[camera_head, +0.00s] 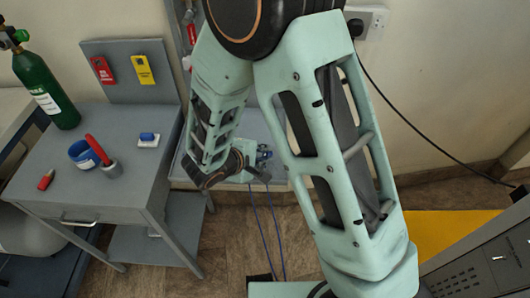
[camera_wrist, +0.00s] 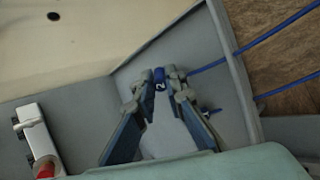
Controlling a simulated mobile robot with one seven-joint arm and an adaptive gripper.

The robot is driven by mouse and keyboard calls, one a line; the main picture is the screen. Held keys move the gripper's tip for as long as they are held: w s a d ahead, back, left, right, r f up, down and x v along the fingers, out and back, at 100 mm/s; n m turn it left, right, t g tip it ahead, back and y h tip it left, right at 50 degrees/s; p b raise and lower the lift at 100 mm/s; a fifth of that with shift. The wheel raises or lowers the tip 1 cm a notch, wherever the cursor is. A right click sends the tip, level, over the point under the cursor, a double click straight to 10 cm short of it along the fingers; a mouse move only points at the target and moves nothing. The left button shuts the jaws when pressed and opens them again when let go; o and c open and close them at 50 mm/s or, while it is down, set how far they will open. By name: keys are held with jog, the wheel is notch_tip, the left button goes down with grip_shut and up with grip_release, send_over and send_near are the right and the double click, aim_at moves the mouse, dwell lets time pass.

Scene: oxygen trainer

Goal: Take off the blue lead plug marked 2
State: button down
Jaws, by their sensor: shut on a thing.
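A blue lead (camera_wrist: 209,64) runs from beside the plug to the upper right. A second blue lead (camera_wrist: 288,85) lies lower, and its near end is partly hidden by the right finger. In the head view my arm hides most of the gripper. Two blue leads (camera_head: 256,215) hang down toward the floor there. Whether the plug is still seated cannot be told.
A white fitting with a red part (camera_wrist: 36,134) stands left of the gripper. In the head view, a grey table (camera_head: 105,200) holds a green cylinder (camera_head: 45,88), a blue roll (camera_head: 83,153) and a red-handled tool (camera_head: 98,150). A wall socket (camera_head: 370,18) has a black cable.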

jog(key=shift+f+b, duration=0.5)
jog(key=shift+b, duration=0.2)
jog(key=c, duration=1.9)
grip_release()
jog(key=v, duration=1.2)
